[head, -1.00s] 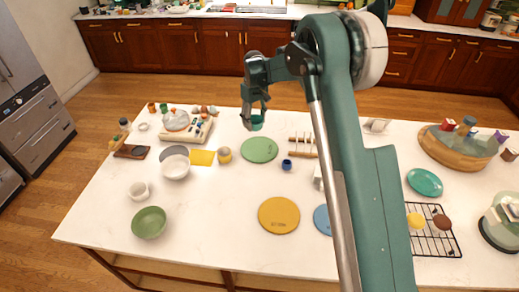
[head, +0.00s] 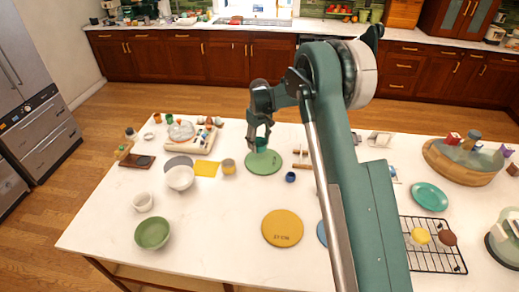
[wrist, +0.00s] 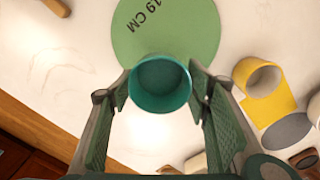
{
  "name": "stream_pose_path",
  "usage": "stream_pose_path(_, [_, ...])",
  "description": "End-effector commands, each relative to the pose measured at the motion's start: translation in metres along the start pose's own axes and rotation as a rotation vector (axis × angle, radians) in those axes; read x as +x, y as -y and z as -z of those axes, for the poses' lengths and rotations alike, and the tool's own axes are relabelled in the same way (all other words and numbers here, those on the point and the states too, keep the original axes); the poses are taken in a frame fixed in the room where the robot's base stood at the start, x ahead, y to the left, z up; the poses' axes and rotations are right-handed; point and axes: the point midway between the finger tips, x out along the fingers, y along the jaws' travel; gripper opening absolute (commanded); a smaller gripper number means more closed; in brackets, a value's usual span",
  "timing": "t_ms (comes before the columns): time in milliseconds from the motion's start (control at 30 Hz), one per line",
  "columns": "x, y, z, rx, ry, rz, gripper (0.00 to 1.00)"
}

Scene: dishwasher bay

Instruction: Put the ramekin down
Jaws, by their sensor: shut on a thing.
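A teal ramekin (head: 261,143) is in my gripper (head: 260,138), held above the table's far side. In the wrist view the ramekin (wrist: 160,84) sits between the two fingertips (wrist: 160,92), its open mouth toward the camera. My gripper is shut on it. A flat green disc (head: 264,165) lies on the white table; in the head view the ramekin overlaps its far edge. In the wrist view the green disc (wrist: 168,30), marked "19 CM", shows beyond the ramekin, which overlaps its near edge. The height of the ramekin over the table is hard to tell.
A small blue cup (head: 290,177) and a wooden rack (head: 302,154) stand right of the disc. A yellow disc (head: 282,228) lies nearer.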

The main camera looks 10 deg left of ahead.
Motion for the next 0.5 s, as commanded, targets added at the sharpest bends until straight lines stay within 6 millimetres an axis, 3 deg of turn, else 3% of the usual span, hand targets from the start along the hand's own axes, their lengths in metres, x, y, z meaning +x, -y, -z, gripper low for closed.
stream_pose_path(233, [0.005, 0.0, 0.0, 0.0, 0.0, 0.0, 0.34])
stream_pose_path(500, [0.031, 0.0, 0.0, 0.0, 0.0, 0.0, 0.34])
